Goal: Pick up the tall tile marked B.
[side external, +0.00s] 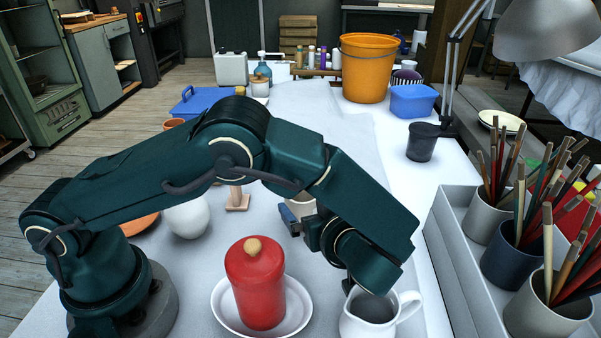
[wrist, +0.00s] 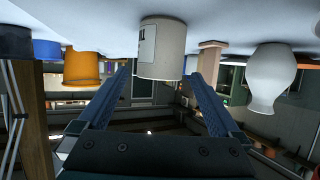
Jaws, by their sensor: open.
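I cannot make out a tile marked B in either view. My gripper (wrist: 159,76) is open, with its two blue fingers spread apart in the wrist view. A beige round-sided vessel (wrist: 170,50) with a pale printed label shows beyond and between the fingertips, and nothing is visibly gripped. In the side view my gripper (side external: 291,220) is low over the table, beside the partly hidden beige vessel (side external: 302,203). My own arm hides part of the work area there.
A red lidded jar (side external: 257,287) stands in a white dish (side external: 222,305), near a white jug (side external: 375,325). A wooden piece on a square base (side external: 237,203) and a white vase (side external: 188,218) stand left. Pencil pots (side external: 515,266) fill the right tray. An orange bucket (side external: 367,70) stands behind.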

